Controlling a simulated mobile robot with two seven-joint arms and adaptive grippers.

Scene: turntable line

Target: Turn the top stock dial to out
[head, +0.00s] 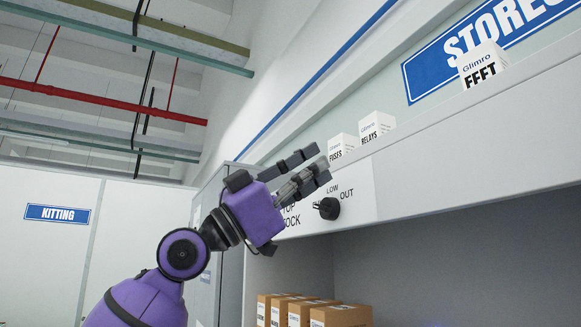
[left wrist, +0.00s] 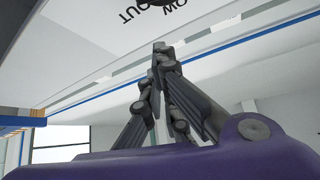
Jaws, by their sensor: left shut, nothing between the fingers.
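The top stock dial (head: 329,208) is a black round knob on a white plate (head: 358,190) on the shelf's front. LOW is printed above it and OUT at its upper right. The text on its left is partly hidden by my gripper, and I cannot tell which mark the knob points to. My left gripper (head: 322,164) is just above and left of the dial, apart from it as far as I can tell. Its fingers meet, with nothing between them, in the left wrist view (left wrist: 162,48). My right gripper is not in view.
White boxes marked FUSES (head: 342,147) and RELAYS (head: 375,126) stand on the ledge above, with another box (head: 482,64) farther right. Several brown cartons (head: 340,316) stand in the bay below. A blue STORES sign (head: 430,75) is on the wall behind.

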